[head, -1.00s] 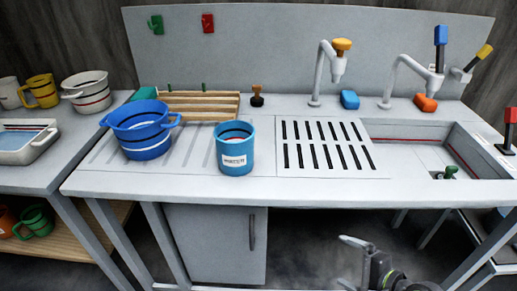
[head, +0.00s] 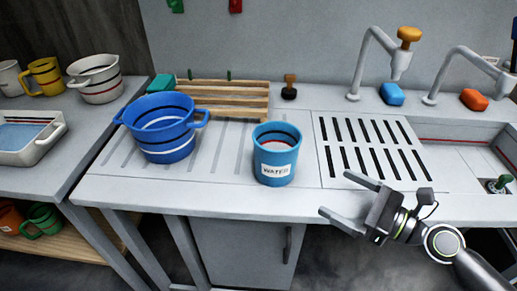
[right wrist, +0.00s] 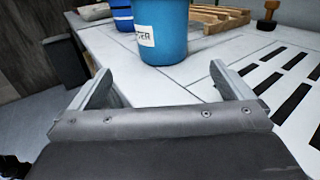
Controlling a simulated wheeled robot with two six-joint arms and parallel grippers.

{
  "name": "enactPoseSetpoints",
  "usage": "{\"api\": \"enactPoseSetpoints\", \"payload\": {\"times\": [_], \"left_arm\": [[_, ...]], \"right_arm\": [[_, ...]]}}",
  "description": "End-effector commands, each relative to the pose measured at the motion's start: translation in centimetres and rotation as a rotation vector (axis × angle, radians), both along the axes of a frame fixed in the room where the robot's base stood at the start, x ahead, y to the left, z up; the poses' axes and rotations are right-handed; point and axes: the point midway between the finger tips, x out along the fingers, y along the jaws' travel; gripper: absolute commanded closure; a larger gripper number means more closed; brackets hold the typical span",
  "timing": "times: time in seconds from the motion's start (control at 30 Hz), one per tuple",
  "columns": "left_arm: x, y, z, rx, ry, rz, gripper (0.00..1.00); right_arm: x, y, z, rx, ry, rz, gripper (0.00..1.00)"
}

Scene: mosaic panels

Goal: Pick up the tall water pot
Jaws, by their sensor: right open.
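The tall water pot (head: 277,160) is a light blue cylinder with dark and red bands inside and a white label reading WATER. It stands upright on the grey counter near the front edge. In the right wrist view the pot (right wrist: 161,30) stands ahead of the fingers, its top cut off by the frame. My right gripper (head: 335,197) is open and empty, to the lower right of the pot in the head view and apart from it. In the right wrist view the gripper's fingers (right wrist: 165,86) are spread wide. My left gripper is not in view.
A wider blue pot (head: 165,133) stands left of the water pot. A wooden slatted rack (head: 222,98) lies behind. A slotted drain panel (head: 372,146) and a sink (head: 470,150) are to the right. A side table with cups and a tray (head: 32,157) is at the left.

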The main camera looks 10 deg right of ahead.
Motion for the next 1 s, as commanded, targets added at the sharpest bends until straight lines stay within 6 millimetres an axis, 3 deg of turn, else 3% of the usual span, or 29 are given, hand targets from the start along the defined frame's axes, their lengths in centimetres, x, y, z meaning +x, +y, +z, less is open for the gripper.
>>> {"api": "enactPoseSetpoints", "payload": {"times": [0.37, 0.53, 1.0], "left_arm": [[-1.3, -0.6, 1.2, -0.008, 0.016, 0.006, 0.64], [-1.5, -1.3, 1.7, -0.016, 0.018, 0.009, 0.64], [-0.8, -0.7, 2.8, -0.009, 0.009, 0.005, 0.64]], "right_arm": [[1.8, 1.0, 0.6, 0.045, 0.015, -0.010, 0.00], [3.3, 2.2, 0.6, 0.043, 0.015, -0.009, 0.00], [8.2, 6.4, 0.4, 0.042, 0.018, -0.008, 0.00]]}}
